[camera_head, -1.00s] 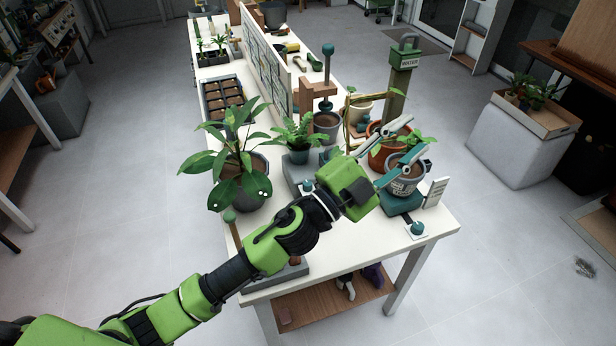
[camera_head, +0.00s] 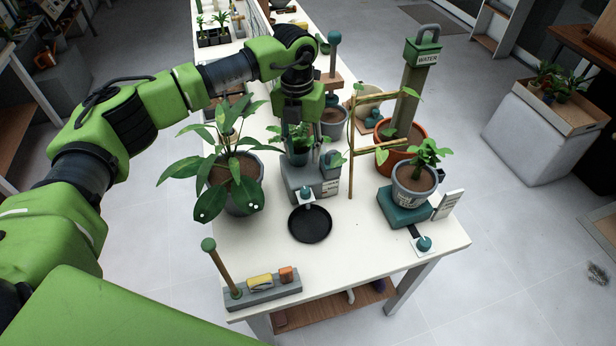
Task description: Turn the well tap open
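A grey block (camera_head: 300,182) stands mid-table with a fern in a dark teal pot on top. A small teal knob on a white plate (camera_head: 305,194) is at its front, beside a black round dish (camera_head: 310,225); it looks like the tap. A similar teal knob (camera_head: 424,244) sits at the table's front right edge; no readable label tells which one is the well tap. My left gripper (camera_head: 301,128) points down at the fern, above and behind the block's knob. Its fingers are largely lost among the leaves, so their opening is unclear. My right gripper is out of view.
A broad-leafed plant (camera_head: 232,180) stands left of the block. A bamboo frame (camera_head: 352,150), a post marked WATER (camera_head: 410,95) and a grey pot on a teal base (camera_head: 403,208) stand to the right. A grey holder with a knobbed stick (camera_head: 262,289) lies in front. The front middle is clear.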

